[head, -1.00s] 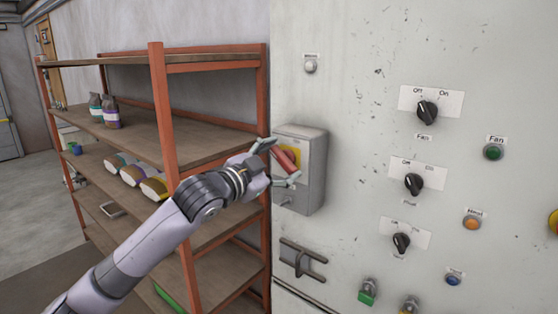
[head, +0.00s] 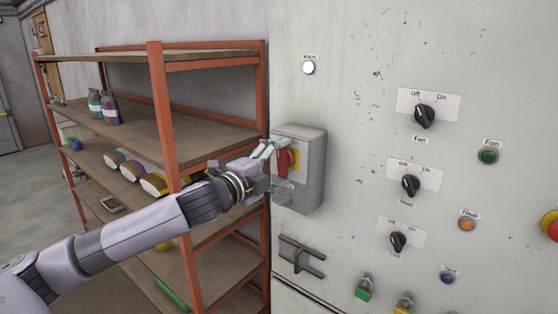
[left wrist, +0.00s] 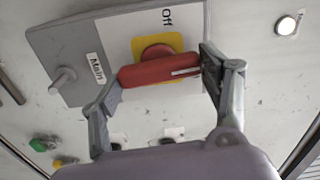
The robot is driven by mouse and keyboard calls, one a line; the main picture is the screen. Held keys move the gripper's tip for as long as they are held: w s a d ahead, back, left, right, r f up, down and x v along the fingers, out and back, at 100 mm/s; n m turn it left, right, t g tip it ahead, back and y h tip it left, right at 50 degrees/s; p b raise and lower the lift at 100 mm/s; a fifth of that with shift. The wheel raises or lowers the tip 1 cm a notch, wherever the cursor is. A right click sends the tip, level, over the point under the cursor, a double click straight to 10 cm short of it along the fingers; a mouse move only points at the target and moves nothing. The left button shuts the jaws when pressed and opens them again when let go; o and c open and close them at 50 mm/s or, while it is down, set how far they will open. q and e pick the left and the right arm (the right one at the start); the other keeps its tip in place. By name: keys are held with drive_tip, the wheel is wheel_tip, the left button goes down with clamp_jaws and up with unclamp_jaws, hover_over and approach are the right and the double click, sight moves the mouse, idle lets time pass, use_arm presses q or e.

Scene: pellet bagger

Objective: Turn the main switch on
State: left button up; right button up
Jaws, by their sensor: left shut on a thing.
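The main switch is a grey box (head: 308,170) on the left edge of the panel, with a red rotary handle (head: 283,163) on a yellow plate. The handle stands about upright in the head view. In the left wrist view the red handle (left wrist: 160,70) lies between the fingers, above a yellow square, with "Off" and "Main" labels on the box (left wrist: 75,55). My left gripper (head: 277,164) is shut on the handle, one finger at each end. A small white lamp (head: 308,68) above the box is lit. My right gripper is not in view.
An orange-framed shelf (head: 157,110) with bottles and rolled bags stands left of the panel, close to my left arm. Black knobs (head: 424,116), coloured buttons and a metal latch handle (head: 301,255) are on the panel. The front of the panel is otherwise clear.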

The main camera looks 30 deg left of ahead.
use_arm(q)
drive_tip(key=shift+m, duration=0.6)
drive_tip(key=o, duration=1.2)
drive_tip(key=shift+c, duration=0.2)
drive_tip(key=shift+s+a+f, duration=0.15)
drive_tip(key=shift+s, duration=1.1)
drive_tip(key=s, duration=0.9)
drive_tip(key=shift+s+a, duration=0.25)
drive_tip(key=shift+a, duration=0.05)
